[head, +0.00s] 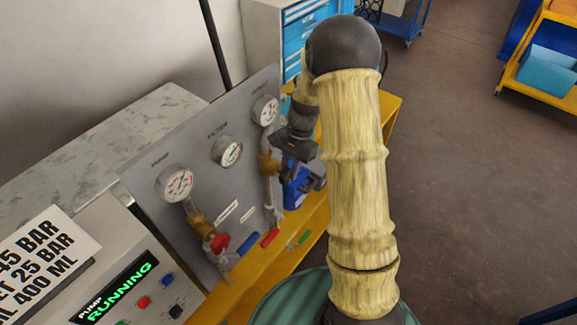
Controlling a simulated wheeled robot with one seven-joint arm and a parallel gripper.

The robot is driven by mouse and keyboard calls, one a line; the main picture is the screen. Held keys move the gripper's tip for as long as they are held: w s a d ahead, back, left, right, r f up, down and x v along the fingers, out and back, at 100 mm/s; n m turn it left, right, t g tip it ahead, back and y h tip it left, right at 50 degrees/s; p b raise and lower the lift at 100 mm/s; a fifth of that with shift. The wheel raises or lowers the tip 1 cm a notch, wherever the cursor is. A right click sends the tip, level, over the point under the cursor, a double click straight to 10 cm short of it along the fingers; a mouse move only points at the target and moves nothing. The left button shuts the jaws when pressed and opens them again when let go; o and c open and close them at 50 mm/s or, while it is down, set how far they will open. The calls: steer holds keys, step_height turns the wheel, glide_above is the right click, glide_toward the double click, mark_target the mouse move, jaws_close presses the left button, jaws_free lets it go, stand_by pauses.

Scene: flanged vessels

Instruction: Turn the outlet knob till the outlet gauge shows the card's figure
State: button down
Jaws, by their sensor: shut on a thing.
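The outlet gauge (265,110) is the far right dial on the grey panel; its needle is too small to read exactly. Below it a pipe runs down to a brass fitting (268,163). My gripper (301,182) is beside this fitting, shut on the outlet knob, which it and the arm mostly hide. A blue thing with a pale patch (294,198) shows just under the jaws; I cannot tell whether it is part of the knob. The card (45,258) at the lower left is cut off and reads "45 BAR", "ET 25 BAR", "L 400 ML".
The pump gauge (175,183) and filter gauge (227,151) are on the same panel, with a red knob (219,243) below. Markers lie on the yellow bench (250,278). The control box display (118,292) reads "PUMP RUNNING". Open floor is at the right.

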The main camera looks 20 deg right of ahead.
steer(key=shift+w+d+g+y+p, duration=0.15)
steer(key=shift+g+y+p, duration=0.3)
steer(key=shift+g+y, duration=0.4)
steer(key=shift+f+y, duration=0.1)
steer(key=shift+y, duration=0.15)
steer(key=c, duration=1.5)
jaws_free()
steer(key=shift+c, duration=0.2)
steer(key=shift+w+d+r+b, duration=0.25)
steer(key=shift+d+r+b, duration=0.1)
steer(key=shift+r, duration=0.1)
steer(key=b+v, duration=0.4)
steer(key=v, duration=1.2)
steer(key=shift+s+r, duration=0.2)
steer(key=shift+a, duration=0.15)
